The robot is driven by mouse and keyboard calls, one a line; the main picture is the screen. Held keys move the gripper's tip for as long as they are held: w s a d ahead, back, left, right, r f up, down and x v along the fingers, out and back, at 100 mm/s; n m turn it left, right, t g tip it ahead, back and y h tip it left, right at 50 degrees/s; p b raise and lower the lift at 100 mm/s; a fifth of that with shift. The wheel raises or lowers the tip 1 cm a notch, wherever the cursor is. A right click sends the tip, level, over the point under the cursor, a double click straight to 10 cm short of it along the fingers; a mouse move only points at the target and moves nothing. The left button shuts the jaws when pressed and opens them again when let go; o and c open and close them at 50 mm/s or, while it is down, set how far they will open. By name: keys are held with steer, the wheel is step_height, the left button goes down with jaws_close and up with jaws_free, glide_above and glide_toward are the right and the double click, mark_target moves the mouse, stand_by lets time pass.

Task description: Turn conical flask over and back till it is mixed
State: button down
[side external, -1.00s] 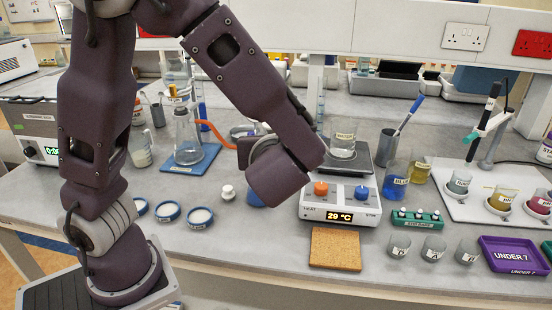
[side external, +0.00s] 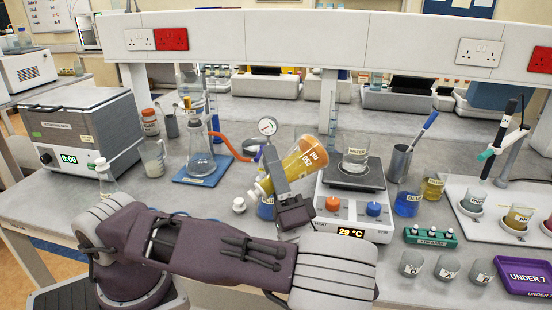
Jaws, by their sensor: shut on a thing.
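The conical flask (side external: 305,160) holds orange liquid and carries a "250" marking. It is tipped past level, with its broad base up to the right and its neck down to the left. A pale stopper (side external: 254,194) shows at the low end of the neck. My gripper (side external: 271,165) is shut on the flask around its narrower upper part. One grey finger crosses in front of the glass; the other finger is hidden behind it. The flask is held above the bench, in front of a round gauge.
A clear flask (side external: 200,158) on a blue mat (side external: 178,177) stands left. Small beakers (side external: 411,264) and a purple tray (side external: 524,276) are at right.

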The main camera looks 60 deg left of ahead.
mark_target(288, 157)
steer(key=m+t+h, duration=0.2)
steer(key=m+h, duration=0.1)
steer(key=m, duration=0.3)
steer(key=w+r+m+t+h, duration=0.1)
steer(key=m+t+h, duration=0.1)
steer(key=m+h, duration=0.2)
steer(key=w+m+t+h, duration=0.1)
steer(key=m+t+h, duration=0.2)
steer(key=m, duration=0.7)
steer(key=shift+w+r+h, duration=0.1)
steer(key=shift+r+h, duration=0.25)
steer(key=shift+h, duration=0.15)
steer(key=m, duration=0.1)
steer(key=m+g+h, duration=0.1)
steer(key=shift+w+m, duration=0.3)
steer(key=shift+w, duration=0.05)
steer(key=m+g, duration=0.1)
steer(key=h, duration=0.1)
steer(key=m+g, duration=0.1)
steer(key=shift+w+f+m+g+h, duration=0.25)
steer(key=shift+w+m+g+h, duration=0.05)
steer(key=shift+w, duration=0.05)
